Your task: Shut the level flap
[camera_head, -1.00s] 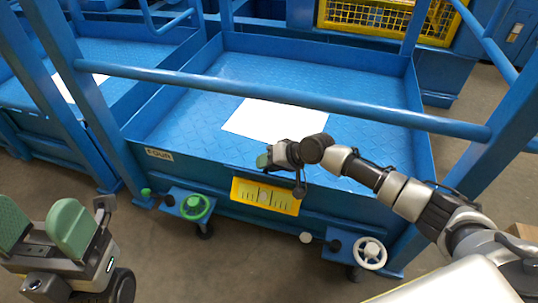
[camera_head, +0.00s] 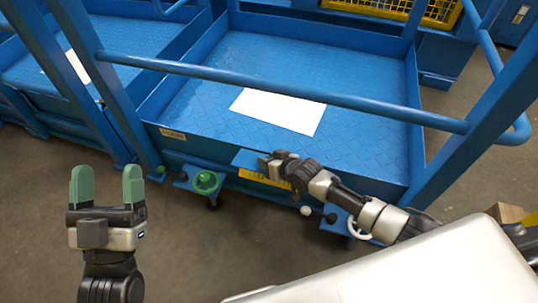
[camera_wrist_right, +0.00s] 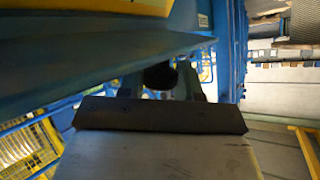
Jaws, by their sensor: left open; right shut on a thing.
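The level flap (camera_head: 246,158) is a blue plate on the front of the platform, sticking out above a yellow scale plate (camera_head: 255,176). Part of the scale shows below it; the rest is hidden by the flap and my right arm. My right gripper (camera_head: 265,161) is at the flap's right part, shut on it. In the right wrist view, a round dark knob (camera_wrist_right: 160,75) sits between the fingers, beside a broad blue surface. How far the flap stands from the scale is hard to tell. My left gripper (camera_head: 107,180) is open and empty, left of the platform's front.
A white sheet (camera_head: 279,110) lies on the blue platform (camera_head: 205,85). A blue rail (camera_head: 270,89) crosses above it. Floor is clear at lower left.

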